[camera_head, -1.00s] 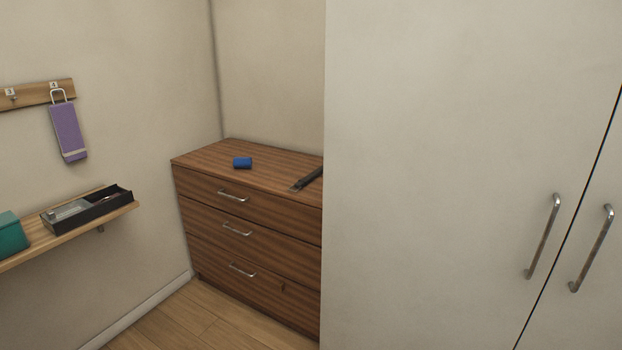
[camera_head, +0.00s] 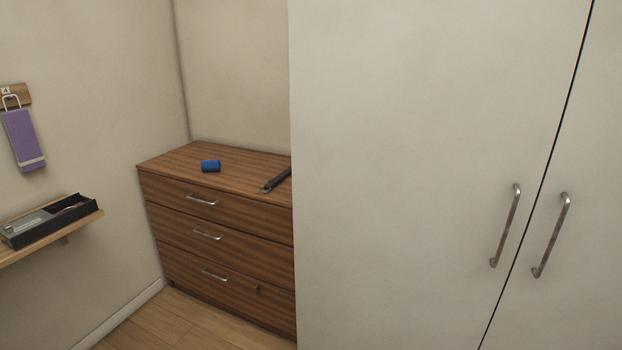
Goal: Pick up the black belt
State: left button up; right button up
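A dark strap with a metal end, which looks like the black belt (camera_head: 276,181), lies on top of the wooden dresser (camera_head: 175,163). It is near the dresser's right side. Its far end is hidden behind the white cabinet's edge. A small blue rolled item (camera_head: 211,166) lies to its left on the same top. Neither of my grippers shows in the head view.
A tall white cabinet (camera_head: 400,150) with two metal handles fills the right side and covers part of the dresser. A wall shelf (camera_head: 85,222) at left holds a black tray (camera_head: 40,237). A purple towel (camera_head: 22,140) hangs above. Some wooden floor (camera_head: 165,325) is clear.

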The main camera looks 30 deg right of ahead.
aim_at(271, 184)
jog(key=i+z, duration=0.15)
jog(key=z, duration=0.25)
jog(key=i+z, duration=0.2)
jog(key=z, duration=0.2)
jog(key=i+j+z, duration=0.15)
jog(key=z, duration=0.25)
jog(key=i+j+z, duration=0.1)
jog(key=z, duration=0.3)
jog(key=i+j+z, duration=0.1)
jog(key=j, duration=0.25)
jog(key=i+j+z, duration=0.1)
jog(key=i+j, duration=0.2)
jog(key=i+j+z, duration=0.1)
jog(key=j, duration=0.4)
jog(key=i+j+z, duration=0.1)
jog(key=i+j, duration=0.15)
jog(key=j, duration=0.15)
jog(key=i+j+z, duration=0.1)
jog(key=j, duration=0.3)
jog(key=i+j, duration=0.2)
jog(key=j, duration=0.25)
jog(key=i+j+z, duration=0.15)
jog(key=j, duration=0.3)
jog(key=i+j+z, duration=0.1)
jog(key=j, duration=0.3)
